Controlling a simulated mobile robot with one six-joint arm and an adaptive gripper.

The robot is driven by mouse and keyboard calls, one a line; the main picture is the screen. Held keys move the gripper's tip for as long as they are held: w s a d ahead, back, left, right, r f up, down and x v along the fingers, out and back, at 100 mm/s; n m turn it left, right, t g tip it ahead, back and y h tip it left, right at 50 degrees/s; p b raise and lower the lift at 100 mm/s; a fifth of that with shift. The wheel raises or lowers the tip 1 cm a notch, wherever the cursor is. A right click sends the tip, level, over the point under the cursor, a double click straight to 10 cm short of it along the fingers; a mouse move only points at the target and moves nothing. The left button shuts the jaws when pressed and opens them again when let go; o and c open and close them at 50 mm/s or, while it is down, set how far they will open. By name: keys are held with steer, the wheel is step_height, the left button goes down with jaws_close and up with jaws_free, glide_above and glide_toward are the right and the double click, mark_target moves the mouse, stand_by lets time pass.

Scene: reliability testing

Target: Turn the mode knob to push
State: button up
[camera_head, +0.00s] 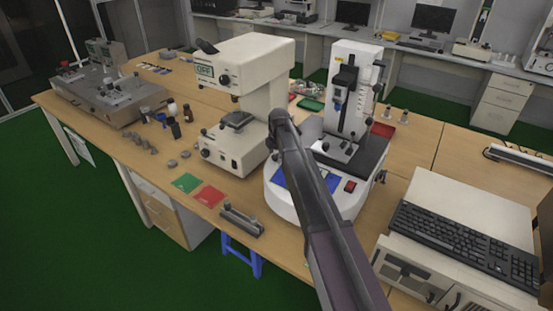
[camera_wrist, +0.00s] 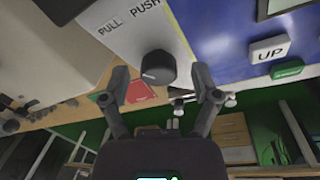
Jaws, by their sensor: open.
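The black round mode knob (camera_wrist: 157,68) sits on a white panel with the printed words PULL and PUSH in the wrist view. PUSH is printed nearer the blue panel, PULL to its left. A faint light mark shows on the knob, but I cannot tell which word it points to. My gripper (camera_wrist: 160,76) is open, with one finger to each side of the knob and its tips near it. I cannot tell whether they touch it. In the camera_head view my arm crosses the white tester (camera_head: 283,207) and hides the knob.
A blue panel (camera_wrist: 225,25) with a white UP button (camera_wrist: 269,50) and a green button (camera_wrist: 288,70) is right of the knob. A cream microscope-like machine (camera_head: 262,62) stands close left of my arm. A metal vise-like fixture (camera_head: 242,220) and a red mat (camera_head: 208,196) lie nearby.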

jaws_close()
steer(key=shift+d, duration=0.25)
steer(key=shift+a, duration=0.2)
steer(key=shift+s, duration=0.1)
steer(key=shift+m, duration=0.4)
steer(key=m, duration=0.1)
steer(key=m+t, duration=0.1)
steer(key=m, duration=0.3)
steer(key=shift+s+f+b, duration=0.1)
steer(key=shift+s+b, duration=0.15)
steer(key=shift+b, duration=0.1)
steer(key=m+t, duration=0.1)
steer(key=m, duration=0.2)
steer(key=m+t, duration=0.1)
steer(key=m, duration=0.1)
steer(key=shift+m+b, duration=0.35)
steer(key=shift+m, duration=0.05)
